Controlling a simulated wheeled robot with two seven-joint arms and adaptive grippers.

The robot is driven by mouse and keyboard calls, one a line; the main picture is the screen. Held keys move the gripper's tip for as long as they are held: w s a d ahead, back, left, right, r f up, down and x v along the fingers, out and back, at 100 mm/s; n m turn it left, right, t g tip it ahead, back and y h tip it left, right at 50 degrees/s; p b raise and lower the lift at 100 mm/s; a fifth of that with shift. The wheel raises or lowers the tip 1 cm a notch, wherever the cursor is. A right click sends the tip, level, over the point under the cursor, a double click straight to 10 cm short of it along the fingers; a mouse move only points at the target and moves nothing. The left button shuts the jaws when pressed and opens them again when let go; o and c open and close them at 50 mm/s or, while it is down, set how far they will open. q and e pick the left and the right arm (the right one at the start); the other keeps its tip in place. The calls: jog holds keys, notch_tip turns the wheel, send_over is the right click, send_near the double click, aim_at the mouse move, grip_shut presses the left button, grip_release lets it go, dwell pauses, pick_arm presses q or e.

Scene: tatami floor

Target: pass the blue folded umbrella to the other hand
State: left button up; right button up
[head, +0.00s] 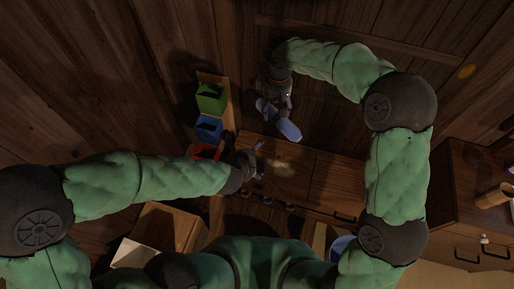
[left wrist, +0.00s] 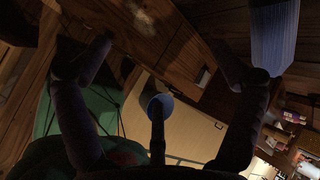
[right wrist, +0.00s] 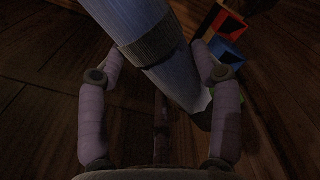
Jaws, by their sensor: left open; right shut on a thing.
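The blue folded umbrella (head: 287,128) hangs in my right gripper (head: 270,99), above the wooden cabinet in the head view. In the right wrist view the umbrella (right wrist: 145,35), with a dark band around it, lies between the two fingers of my right gripper (right wrist: 160,68), which is shut on it. My left gripper (head: 254,163) is open and empty, a little below and left of the umbrella's lower end in the head view. In the left wrist view the umbrella (left wrist: 274,35) shows at the upper right, beside one finger of my open left gripper (left wrist: 165,65), not between the fingers.
Green (head: 211,98), blue (head: 208,128) and red (head: 204,152) bins stand in a row left of the grippers. A wooden cabinet (head: 315,172) with handles lies below. An open cardboard box (head: 178,226) is at lower left. Another wooden cabinet (head: 465,215) stands at right.

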aim_at(271, 120)
pick_arm(q)
jog(key=shift+m+t, duration=0.8)
jog(key=w+d+r, duration=0.1)
jog(key=w, duration=0.3)
jog(key=w+d+r, duration=0.1)
jog(key=w+d, duration=0.1)
jog(key=w, duration=0.2)
jog(key=w+d+r, duration=0.1)
jog(key=w+d, duration=0.1)
jog(key=w, duration=0.2)
jog(key=shift+w, duration=0.35)
jog(key=shift+w+d+f, duration=0.2)
jog(key=shift+w+f, duration=0.15)
jog(key=shift+w, duration=0.1)
jog(key=c, duration=1.4)
pick_arm(e)
jog(key=o, duration=1)
jog(key=shift+c, duration=0.2)
pick_arm(q)
jog(key=shift+c, duration=0.8)
pick_arm(e)
jog(key=o, duration=0.5)
jog(key=shift+c, duration=0.2)
